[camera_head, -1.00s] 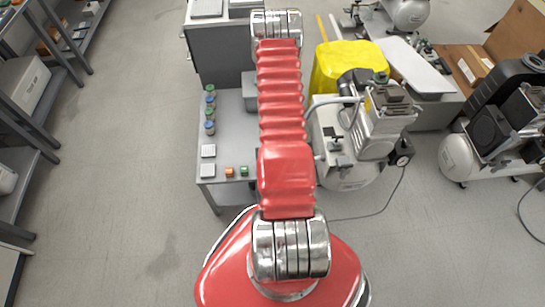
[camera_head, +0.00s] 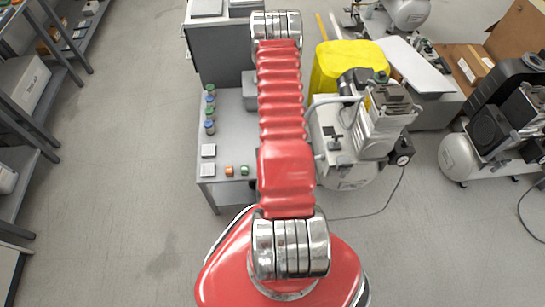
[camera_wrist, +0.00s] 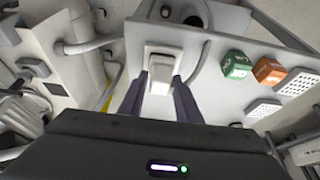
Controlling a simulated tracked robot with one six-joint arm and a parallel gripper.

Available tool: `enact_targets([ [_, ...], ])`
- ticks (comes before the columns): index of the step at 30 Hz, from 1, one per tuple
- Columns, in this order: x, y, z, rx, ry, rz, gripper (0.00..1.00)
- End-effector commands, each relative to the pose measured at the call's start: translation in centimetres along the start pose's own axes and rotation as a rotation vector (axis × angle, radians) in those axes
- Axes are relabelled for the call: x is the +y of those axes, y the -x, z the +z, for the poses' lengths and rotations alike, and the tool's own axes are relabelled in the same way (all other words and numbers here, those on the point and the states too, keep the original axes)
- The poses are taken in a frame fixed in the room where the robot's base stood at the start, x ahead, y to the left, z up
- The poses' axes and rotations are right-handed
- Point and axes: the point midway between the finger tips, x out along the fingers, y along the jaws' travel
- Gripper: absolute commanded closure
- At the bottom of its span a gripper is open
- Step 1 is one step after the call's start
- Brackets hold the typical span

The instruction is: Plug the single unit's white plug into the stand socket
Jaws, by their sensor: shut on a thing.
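My gripper (camera_wrist: 159,98) shows in the wrist view, its two dark fingers shut on a white plug (camera_wrist: 160,62). The plug lies in front of the pale grey stand (camera_wrist: 222,90); I cannot tell whether it touches it. The socket cannot be made out and may be behind the plug. In the head view the stand (camera_head: 232,140) is left of my red arm, which hides the gripper and plug. The single unit (camera_head: 345,145), a compressor with a white tank, stands to the right of the arm. A dark cable (camera_head: 385,203) runs from it along the floor.
Green (camera_wrist: 236,65) and orange (camera_wrist: 268,71) blocks and white grilles (camera_wrist: 297,82) sit on the stand beside the plug. A yellow bin (camera_head: 340,62) is behind the unit. Another compressor (camera_head: 462,155) stands at right. The floor at left is clear.

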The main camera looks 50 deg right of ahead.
Motion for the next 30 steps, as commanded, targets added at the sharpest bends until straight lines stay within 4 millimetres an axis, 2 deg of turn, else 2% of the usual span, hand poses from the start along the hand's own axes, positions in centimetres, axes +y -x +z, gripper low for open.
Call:
enact_targets([
  [7, 0.01, -0.25, 0.09, 0.000, 0.000, 0.000, 0.93],
  [8, 0.01, -0.24, 0.07, 0.000, 0.000, 0.000, 0.67],
  [9, 0.01, -0.23, 0.07, 0.000, 0.000, 0.000, 0.65],
  [16, 0.02, -0.23, 0.07, 0.000, 0.000, 0.000, 0.48],
  [21, 0.02, -0.23, 0.07, 0.000, 0.000, 0.000, 0.48],
  [30, 0.02, -0.23, 0.08, 0.000, 0.000, 0.000, 0.29],
])
